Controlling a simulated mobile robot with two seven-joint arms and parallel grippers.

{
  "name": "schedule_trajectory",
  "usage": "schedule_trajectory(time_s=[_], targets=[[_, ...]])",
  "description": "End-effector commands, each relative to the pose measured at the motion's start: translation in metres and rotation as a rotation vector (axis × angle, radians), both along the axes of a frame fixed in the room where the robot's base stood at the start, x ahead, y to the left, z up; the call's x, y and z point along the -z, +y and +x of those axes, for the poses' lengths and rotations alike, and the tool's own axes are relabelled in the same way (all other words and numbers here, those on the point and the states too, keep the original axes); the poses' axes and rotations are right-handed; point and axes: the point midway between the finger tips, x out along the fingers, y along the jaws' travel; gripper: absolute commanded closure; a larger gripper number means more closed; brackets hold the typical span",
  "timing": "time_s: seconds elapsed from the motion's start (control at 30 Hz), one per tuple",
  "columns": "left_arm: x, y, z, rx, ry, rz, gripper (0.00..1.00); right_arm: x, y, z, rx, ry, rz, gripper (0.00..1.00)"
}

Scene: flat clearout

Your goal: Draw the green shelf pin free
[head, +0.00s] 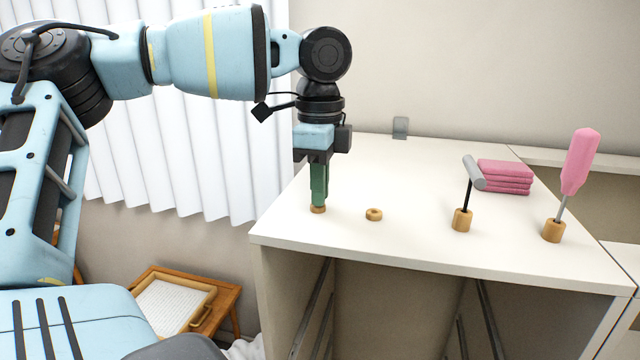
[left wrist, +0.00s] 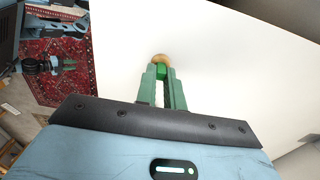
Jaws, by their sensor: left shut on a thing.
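My left gripper (head: 319,198) points straight down over the left end of the white tabletop. Its dark green fingers are shut on the green shelf pin (left wrist: 161,72), which shows as a brighter green sliver between the fingertips in the left wrist view. The fingers hide most of the pin. A round wooden socket (head: 318,209) sits right under the fingertips; it also shows in the left wrist view (left wrist: 160,58). I cannot tell whether the pin's lower end is still inside the socket.
An empty wooden ring (head: 374,214) lies to the right. Further right, wooden sockets hold a grey-headed tool (head: 474,172) and a pink-handled tool (head: 580,162). Folded pink cloths (head: 505,177) and a small glass (head: 400,127) stand behind. The tabletop's front edge is close to the sockets.

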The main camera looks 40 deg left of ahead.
Motion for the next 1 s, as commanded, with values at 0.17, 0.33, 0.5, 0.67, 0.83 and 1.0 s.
schedule_trajectory(time_s=[0.17, 0.33, 0.5, 0.67, 0.83, 1.0], targets=[[0.0, 0.0, 0.0, 0.0, 0.0, 0.0, 0.94, 0.0, 0.001, 0.0, 0.003, 0.0, 0.003, 0.64], [0.0, 0.0, 0.0, 0.0, 0.0, 0.0, 1.0, 0.0, 0.001, 0.0, 0.002, 0.0, 0.002, 0.64], [-0.001, 0.0, 0.0, 0.0, -0.001, 0.0, 1.0, 0.0, 0.0, 0.0, 0.0, -0.001, 0.0, 0.64], [-0.006, 0.0, 0.0, 0.0, -0.002, 0.001, 1.0, -0.002, -0.002, 0.002, -0.005, -0.005, -0.004, 0.64], [-0.012, 0.0, 0.0, -0.001, -0.002, 0.001, 1.0, -0.004, -0.003, 0.003, -0.009, -0.01, -0.007, 0.64], [-0.018, 0.0, 0.0, 0.0, 0.0, 0.001, 1.0, -0.006, -0.003, 0.005, -0.009, -0.014, -0.008, 0.64]])
